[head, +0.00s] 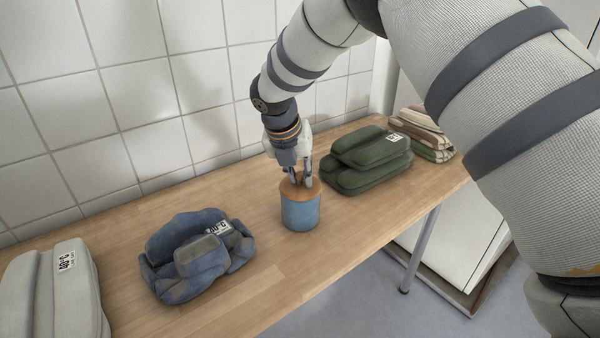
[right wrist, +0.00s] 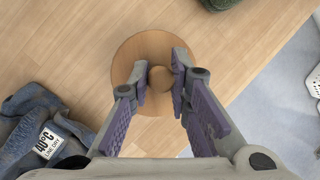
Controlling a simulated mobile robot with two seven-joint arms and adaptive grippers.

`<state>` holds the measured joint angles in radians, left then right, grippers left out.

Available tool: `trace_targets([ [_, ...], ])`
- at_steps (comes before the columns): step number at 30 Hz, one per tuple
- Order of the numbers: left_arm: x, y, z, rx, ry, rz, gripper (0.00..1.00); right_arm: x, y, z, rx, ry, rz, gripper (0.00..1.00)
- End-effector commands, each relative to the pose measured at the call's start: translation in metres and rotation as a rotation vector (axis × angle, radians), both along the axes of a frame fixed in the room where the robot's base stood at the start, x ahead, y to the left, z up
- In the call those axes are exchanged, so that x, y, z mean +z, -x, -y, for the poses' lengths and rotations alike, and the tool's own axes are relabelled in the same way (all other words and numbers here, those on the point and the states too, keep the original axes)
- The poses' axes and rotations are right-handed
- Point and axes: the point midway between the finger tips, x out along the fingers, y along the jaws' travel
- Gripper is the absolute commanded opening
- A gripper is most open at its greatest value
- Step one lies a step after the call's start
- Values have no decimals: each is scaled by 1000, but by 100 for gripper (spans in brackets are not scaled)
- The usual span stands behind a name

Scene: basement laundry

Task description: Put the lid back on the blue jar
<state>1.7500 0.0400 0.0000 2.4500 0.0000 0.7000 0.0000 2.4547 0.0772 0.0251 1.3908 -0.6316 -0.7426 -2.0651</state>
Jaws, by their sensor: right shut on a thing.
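The blue jar (head: 300,213) stands upright on the wooden table, near the middle of the head view. Its round wooden lid (head: 291,191) is at the jar's mouth and looks level; I cannot tell whether a thin gap is left under it. My right gripper (head: 300,181) comes down from above and is shut on the lid's knob. In the right wrist view the fingertips (right wrist: 160,80) stand on either side of the knob (right wrist: 160,77), and the lid (right wrist: 148,45) hides the jar below. My left gripper is not in view.
A crumpled blue garment (head: 165,243) lies left of the jar, with a grey folded stack (head: 30,290) farther left. Green folded cloth (head: 365,180) lies close on the right, with striped cloth (head: 432,148) beyond. A tiled wall (head: 120,105) runs behind the table.

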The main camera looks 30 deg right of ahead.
Motion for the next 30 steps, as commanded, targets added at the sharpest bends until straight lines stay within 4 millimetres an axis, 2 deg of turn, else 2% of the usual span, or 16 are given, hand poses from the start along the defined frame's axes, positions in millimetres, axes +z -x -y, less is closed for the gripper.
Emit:
trace_targets([
  [7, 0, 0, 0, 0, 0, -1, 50, 0, 0, 0, 0, -1, -1, 0],
  [8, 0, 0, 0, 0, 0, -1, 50, 0, 0, 0, 0, -1, -1, 22],
  [10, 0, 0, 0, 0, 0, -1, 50, 0, 0, 0, 0, -1, -1, 38],
  [11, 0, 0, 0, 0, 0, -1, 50, 0, 0, 0, 0, -1, -1, 41],
  [17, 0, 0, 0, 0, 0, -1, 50, 0, 0, 0, -1, 0, -1, 41],
  [20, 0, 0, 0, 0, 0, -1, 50, -1, 0, 0, -1, 0, -1, 61],
  [30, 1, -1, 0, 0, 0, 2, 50, 2, 0, 0, 0, 0, 0, 61],
])
